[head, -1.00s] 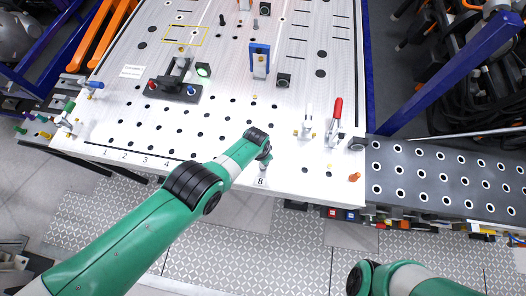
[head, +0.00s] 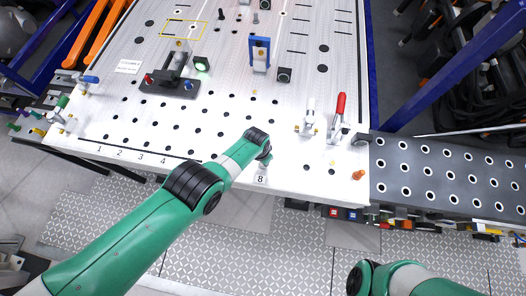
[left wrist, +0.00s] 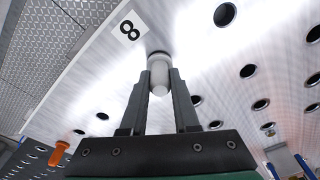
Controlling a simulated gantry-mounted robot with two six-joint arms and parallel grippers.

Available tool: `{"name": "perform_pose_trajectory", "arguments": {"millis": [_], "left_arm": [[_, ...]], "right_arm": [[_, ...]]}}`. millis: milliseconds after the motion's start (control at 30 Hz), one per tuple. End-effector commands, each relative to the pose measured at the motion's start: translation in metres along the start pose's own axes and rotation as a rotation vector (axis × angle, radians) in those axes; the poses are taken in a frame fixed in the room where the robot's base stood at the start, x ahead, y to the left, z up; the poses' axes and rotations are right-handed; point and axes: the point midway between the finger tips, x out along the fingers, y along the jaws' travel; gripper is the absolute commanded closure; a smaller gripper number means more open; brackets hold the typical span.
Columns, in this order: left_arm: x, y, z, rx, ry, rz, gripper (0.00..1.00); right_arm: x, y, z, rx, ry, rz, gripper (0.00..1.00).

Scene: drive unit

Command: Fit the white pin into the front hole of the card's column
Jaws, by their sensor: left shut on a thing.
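My left gripper (left wrist: 160,84) is shut on the white pin (left wrist: 158,74), with one finger on each side of it. The pin's far end is at a dark-rimmed hole in the white board, beside the card marked 8 (left wrist: 129,31). How deep the end sits in that hole cannot be told. In the head view my left gripper (head: 266,158) is at the board's front edge, just above the card (head: 260,177), and largely hides the pin. My right gripper is outside the views; only part of my right arm shows at the bottom.
The white board (head: 120,125) has rows of holes. A red-handled clamp (head: 338,118) stands to the right of my left gripper, and a black fixture (head: 170,84) is farther back left. An orange peg (head: 359,174) is at the front right corner. A dark perforated plate (head: 430,180) adjoins on the right.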

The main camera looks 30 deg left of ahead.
Motion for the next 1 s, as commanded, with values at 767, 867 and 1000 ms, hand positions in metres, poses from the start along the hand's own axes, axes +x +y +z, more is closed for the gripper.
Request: {"name": "perform_pose_trajectory", "arguments": {"millis": [767,867,1000], "left_arm": [[0.0044,-0.0001,0.0002,0.000,0.001,0.000,0.55],[0.0044,-0.0001,0.0002,0.000,0.001,0.000,0.37],[0.0045,0.0000,0.0004,0.000,0.000,0.000,0.36]], "right_arm": [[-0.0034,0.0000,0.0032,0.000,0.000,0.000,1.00],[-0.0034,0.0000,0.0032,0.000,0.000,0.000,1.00],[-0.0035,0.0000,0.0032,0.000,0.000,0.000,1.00]]}}
